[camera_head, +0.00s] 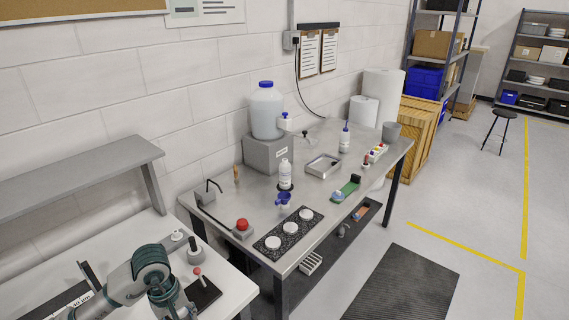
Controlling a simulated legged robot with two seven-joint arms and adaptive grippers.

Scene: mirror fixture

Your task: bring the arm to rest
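A grey arm with teal joint bands (150,270) shows at the lower left, over the white table. It bends at a teal joint, with one part running down-left and another down past the bottom edge. I cannot make out a gripper on it, and its ends are cut off or hidden. No second arm shows.
A steel bench (300,190) holds a red button (242,225), bottles and a tray (323,166). Floor is open at right.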

